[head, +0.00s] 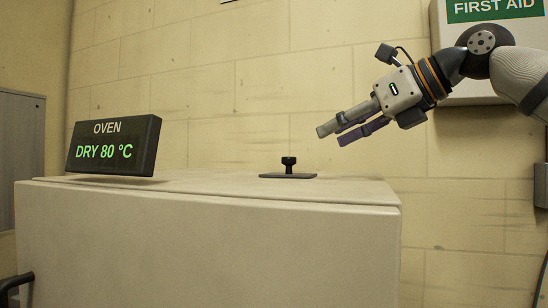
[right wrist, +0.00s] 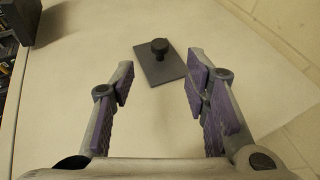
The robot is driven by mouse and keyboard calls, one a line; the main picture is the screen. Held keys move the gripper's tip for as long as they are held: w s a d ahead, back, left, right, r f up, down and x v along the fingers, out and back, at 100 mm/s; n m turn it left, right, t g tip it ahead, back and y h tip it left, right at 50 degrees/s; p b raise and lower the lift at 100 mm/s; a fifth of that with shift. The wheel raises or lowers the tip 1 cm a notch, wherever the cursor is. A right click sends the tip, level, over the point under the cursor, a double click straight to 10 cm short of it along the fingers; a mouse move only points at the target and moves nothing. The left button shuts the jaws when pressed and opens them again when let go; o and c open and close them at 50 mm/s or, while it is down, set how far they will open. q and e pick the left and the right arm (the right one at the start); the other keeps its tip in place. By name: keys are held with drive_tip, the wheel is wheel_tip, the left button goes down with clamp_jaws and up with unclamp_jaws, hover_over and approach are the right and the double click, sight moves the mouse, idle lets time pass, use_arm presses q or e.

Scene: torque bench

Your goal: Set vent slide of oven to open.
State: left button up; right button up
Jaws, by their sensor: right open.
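The oven (head: 210,240) is a pale cabinet, with a display (head: 113,146) on top reading "OVEN DRY 80 °C". The vent slide is a black knob (head: 289,164) on a flat dark plate (head: 288,176) on the oven's top. In the right wrist view the knob (right wrist: 159,47) stands on the plate (right wrist: 161,66), beyond the fingertips and between their lines. My right gripper (head: 345,130) is open and empty, above and to the right of the knob, tilted down toward it. No marking of the slide's position is readable. My left gripper is not in view.
A first aid box (head: 487,75) hangs on the brick wall at the right, behind my right arm. A grey cabinet (head: 21,145) stands at the far left. A black handle (head: 16,287) is at the oven's lower left. The oven top around the plate is clear.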

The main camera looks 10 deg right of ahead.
sight(294, 158)
drive_tip(key=x, duration=1.1)
drive_tip(key=shift+s+f, duration=0.1)
drive_tip(key=shift+f, duration=0.1)
clamp_jaws()
